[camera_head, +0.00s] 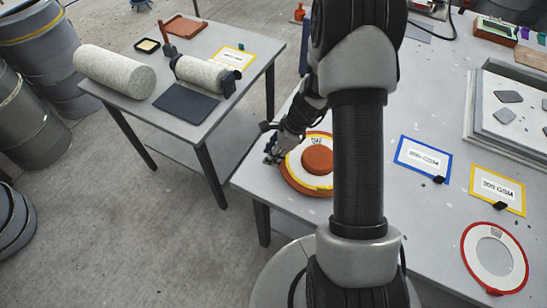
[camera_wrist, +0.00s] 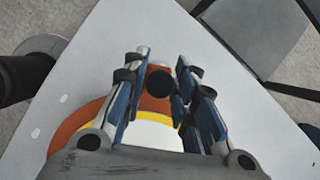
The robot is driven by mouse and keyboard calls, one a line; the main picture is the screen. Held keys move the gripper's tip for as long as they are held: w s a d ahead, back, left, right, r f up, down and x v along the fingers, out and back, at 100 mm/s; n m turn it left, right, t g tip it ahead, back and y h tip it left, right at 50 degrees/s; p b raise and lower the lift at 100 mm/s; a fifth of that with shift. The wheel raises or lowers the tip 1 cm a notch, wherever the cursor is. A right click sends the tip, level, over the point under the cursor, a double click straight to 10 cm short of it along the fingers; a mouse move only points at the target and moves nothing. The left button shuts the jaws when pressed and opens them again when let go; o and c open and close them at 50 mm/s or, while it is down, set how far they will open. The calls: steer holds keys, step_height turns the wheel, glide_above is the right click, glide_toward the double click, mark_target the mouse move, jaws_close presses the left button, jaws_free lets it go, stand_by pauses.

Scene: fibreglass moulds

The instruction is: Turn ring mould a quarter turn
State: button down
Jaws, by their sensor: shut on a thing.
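The ring mould (camera_head: 320,160) is an orange-brown disc with a raised centre and a white and yellow band. It lies flat near the left corner of the grey table, partly hidden behind my arm. My gripper (camera_head: 272,150) is at its left edge. In the wrist view, my gripper (camera_wrist: 162,60) has its blue-padded fingers on either side of an orange tab with a dark round spot, which sticks out from the ring mould (camera_wrist: 82,122). The fingers are shut on this tab. The exact contact is hard to see.
A blue-bordered card (camera_head: 424,158), a yellow-bordered card (camera_head: 497,190) and a red-rimmed ring (camera_head: 467,250) lie to the right. A shallow tray (camera_head: 477,112) stands at the far right. A second table (camera_head: 122,98) holds rolls. The table edge is close beside my gripper.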

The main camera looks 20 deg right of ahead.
steer(key=shift+w+d+m+t+h+p, duration=0.25)
steer(key=shift+w+d+m, duration=0.3)
steer(key=shift+w+m, duration=0.25)
steer(key=shift+w+d+m+t+h+p, duration=0.15)
steer(key=shift+w+d+m+p, duration=0.1)
steer(key=shift+w+d+m, duration=0.4)
steer(key=shift+w+d+m+t+h+p, duration=0.3)
steer(key=shift+w+d+m+p, duration=0.1)
steer(key=shift+w+d+m, duration=0.65)
steer(key=shift+w+a, duration=0.1)
steer(key=shift+w, duration=0.05)
steer(key=c, duration=1.4)
jaws_free()
steer(key=shift+c, duration=0.2)
steer(key=shift+r, duration=0.1)
steer(key=v, duration=1.1)
steer(key=shift+s+r, duration=0.25)
steer(key=shift+r, duration=0.1)
